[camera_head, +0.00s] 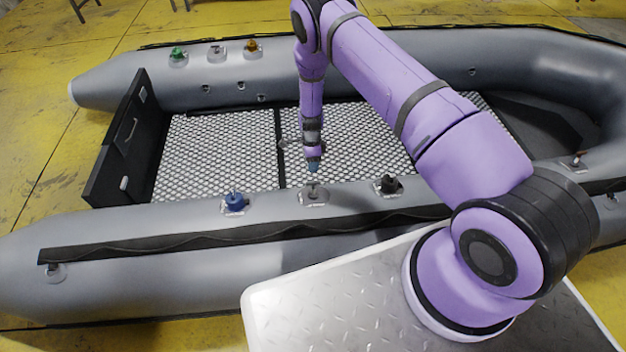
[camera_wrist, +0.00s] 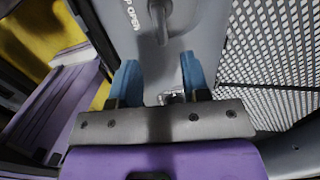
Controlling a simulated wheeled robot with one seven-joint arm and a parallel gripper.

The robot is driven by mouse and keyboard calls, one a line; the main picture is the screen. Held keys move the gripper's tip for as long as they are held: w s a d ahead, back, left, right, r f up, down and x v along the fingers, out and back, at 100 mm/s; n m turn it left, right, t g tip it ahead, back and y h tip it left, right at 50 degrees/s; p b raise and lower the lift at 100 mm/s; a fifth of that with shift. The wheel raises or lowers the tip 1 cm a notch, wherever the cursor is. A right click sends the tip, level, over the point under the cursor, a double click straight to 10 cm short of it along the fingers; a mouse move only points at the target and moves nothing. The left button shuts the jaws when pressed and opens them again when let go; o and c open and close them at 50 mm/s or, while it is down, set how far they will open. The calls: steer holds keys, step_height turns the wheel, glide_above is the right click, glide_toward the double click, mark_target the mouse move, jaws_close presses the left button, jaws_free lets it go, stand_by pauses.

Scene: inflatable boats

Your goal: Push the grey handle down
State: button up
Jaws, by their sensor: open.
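A grey handle (camera_head: 313,192) sits on the near tube of the grey inflatable boat, between a blue one and a black one. In the wrist view the grey handle (camera_wrist: 160,22) shows at the top, just beyond the gap between my fingertips, with part of the word "OPEN" printed beside it. My gripper (camera_head: 313,165) points down just above and behind this handle in the head view. Its blue fingers (camera_wrist: 160,72) are apart with no handle between their tips. I cannot tell whether a finger touches the handle.
A blue handle (camera_head: 234,202) and a black handle (camera_head: 388,184) flank the grey one. Green (camera_head: 178,53), grey (camera_head: 216,50) and orange (camera_head: 252,46) fittings sit on the far tube. The boat's mesh floor (camera_head: 215,150) lies open between the tubes.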

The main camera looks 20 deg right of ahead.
mark_target(313, 181)
steer(key=f, duration=0.2)
steer(key=s+f, duration=0.1)
steer(key=f, duration=0.5)
steer(key=shift+s+a, duration=0.15)
steer(key=shift+s, duration=0.15)
steer(key=shift+c, duration=0.4)
jaws_close()
